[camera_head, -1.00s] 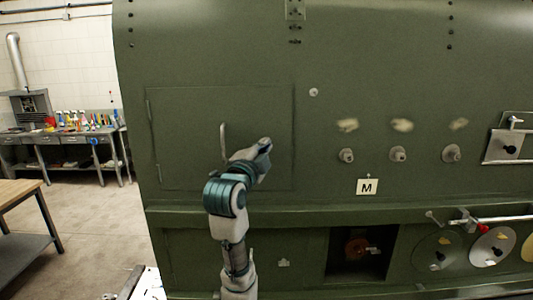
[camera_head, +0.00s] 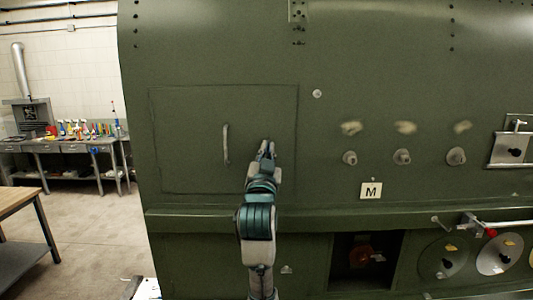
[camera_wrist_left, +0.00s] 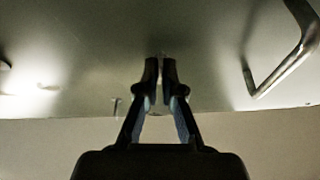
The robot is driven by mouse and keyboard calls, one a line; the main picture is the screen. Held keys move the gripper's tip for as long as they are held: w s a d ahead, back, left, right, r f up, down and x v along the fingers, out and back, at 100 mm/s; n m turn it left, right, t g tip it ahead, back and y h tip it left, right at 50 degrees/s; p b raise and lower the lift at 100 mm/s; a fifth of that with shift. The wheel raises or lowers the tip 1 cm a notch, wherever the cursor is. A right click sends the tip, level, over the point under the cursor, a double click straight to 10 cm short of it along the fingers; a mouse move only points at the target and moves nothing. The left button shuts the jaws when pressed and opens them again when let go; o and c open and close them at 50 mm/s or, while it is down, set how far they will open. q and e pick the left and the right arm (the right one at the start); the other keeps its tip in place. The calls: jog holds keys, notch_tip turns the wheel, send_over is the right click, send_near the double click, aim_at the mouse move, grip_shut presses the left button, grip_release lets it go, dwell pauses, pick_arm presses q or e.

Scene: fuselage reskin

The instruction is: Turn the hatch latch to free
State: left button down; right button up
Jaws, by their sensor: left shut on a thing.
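The hatch (camera_head: 185,135) is a square outlined panel in the green fuselage wall, flush with it. A light vertical bar handle (camera_head: 226,143) stands on the hatch, and it also shows at the upper right of the left wrist view (camera_wrist_left: 285,70). My left gripper (camera_head: 267,147) is at the hatch surface, right of the handle and apart from it. In the left wrist view its fingertips (camera_wrist_left: 161,68) are nearly together, shut on the small hatch latch (camera_wrist_left: 161,55). The fingers hide most of the latch, so its angle cannot be told. My right gripper is in neither view.
A ledge (camera_head: 210,218) runs along the wall below the hatch. Several round knobs (camera_head: 402,157) and an "M" plate (camera_head: 371,191) sit to the right. Under the ledge is a dark recess (camera_head: 345,275). A workbench (camera_head: 70,146) stands far left.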

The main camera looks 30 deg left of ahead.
pick_arm(q)
jog(key=shift+w+d+f+n+g+y, duration=0.1)
jog(key=shift+n+g+y, duration=0.2)
jog(key=shift+n, duration=0.35)
jog(key=shift+w+a+f+n+g+y, duration=0.1)
jog(key=shift+n+y, duration=0.35)
jog(key=shift+n, duration=0.15)
jog(key=shift+w+d+f+n+g+y, duration=0.1)
jog(key=shift+n+g+y, duration=0.2)
jog(key=shift+n, duration=0.85)
jog(key=c, duration=1.3)
grip_release()
jog(key=shift+c, duration=0.2)
jog(key=shift+w+r, duration=0.1)
jog(key=shift+w, duration=0.05)
jog(key=v, duration=1.2)
